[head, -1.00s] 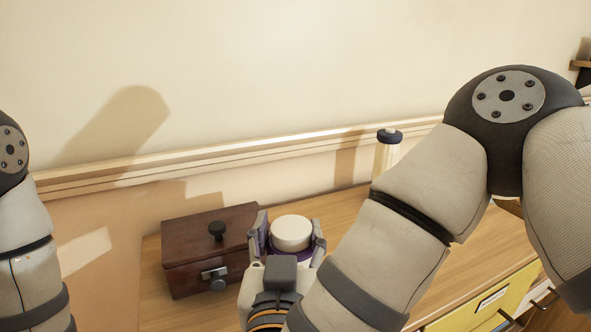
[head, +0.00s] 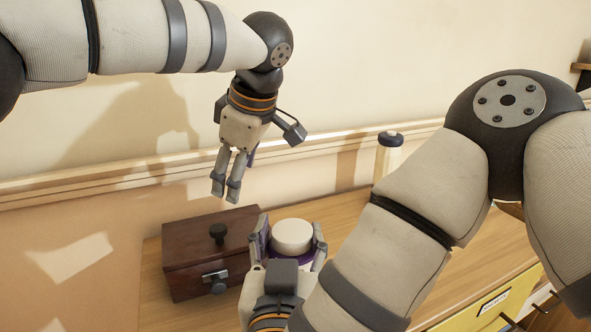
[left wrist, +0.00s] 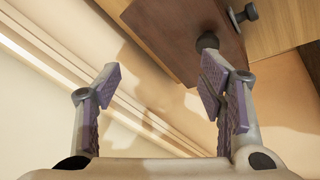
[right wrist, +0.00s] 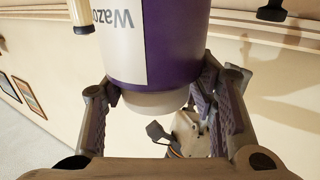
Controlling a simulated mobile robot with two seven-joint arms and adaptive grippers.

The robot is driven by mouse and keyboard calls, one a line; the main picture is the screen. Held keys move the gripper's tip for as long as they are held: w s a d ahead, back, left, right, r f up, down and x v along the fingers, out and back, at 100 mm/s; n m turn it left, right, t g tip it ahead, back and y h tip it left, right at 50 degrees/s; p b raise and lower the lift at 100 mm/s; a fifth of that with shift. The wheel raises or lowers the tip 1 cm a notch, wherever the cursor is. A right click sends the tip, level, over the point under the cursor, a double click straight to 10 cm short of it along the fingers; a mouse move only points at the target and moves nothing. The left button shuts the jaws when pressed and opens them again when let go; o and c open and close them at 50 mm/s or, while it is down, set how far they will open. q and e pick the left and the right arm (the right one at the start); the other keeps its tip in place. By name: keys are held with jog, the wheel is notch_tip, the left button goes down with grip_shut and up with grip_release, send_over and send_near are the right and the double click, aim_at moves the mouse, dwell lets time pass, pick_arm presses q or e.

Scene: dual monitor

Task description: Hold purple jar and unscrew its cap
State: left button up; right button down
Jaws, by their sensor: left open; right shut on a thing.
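The purple jar (head: 294,259) stands upright with its white cap (head: 292,236) on top. My right gripper (head: 291,228) is shut on the jar, one finger on each side. The right wrist view shows the purple jar (right wrist: 178,45) with a white label and the white cap (right wrist: 155,101) between the fingers. My left gripper (head: 225,190) is open and empty, pointing down, above and to the left of the jar, over the wooden box. Whether the jar touches the desk is hidden.
A dark wooden box (head: 190,250) with a black knob and a latch sits left of the jar. A pale, dark-topped container (head: 389,155) stands behind my right arm. A yellow drawer front (head: 480,312) is at lower right. A wall ledge runs behind the desk.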

aim_at(297, 228)
pick_arm(q)
jog(key=s+d+r+g+h, duration=0.1)
jog(key=s+d, duration=0.2)
jog(key=s+d+r+m+g+h, duration=0.1)
jog(key=s+d+r, duration=0.1)
jog(key=s+d, duration=0.1)
jog(key=s+d+r+g+h, duration=0.1)
jog(key=s+d+r, duration=0.1)
jog(key=s, duration=0.3)
jog(key=shift+d+g, duration=0.4)
jog(key=shift+d, duration=0.25)
notch_tip(297, 228, down, 7)
jog(key=shift+s+d+r, duration=0.1)
jog(key=shift+r, duration=0.05)
jog(key=shift+f, duration=0.55)
jog(key=c, duration=1.2)
jog(key=n, duration=0.3)
jog(key=shift+w, duration=0.2)
jog(key=o, duration=1.3)
jog(key=shift+r, duration=0.1)
jog(key=shift+c, duration=0.2)
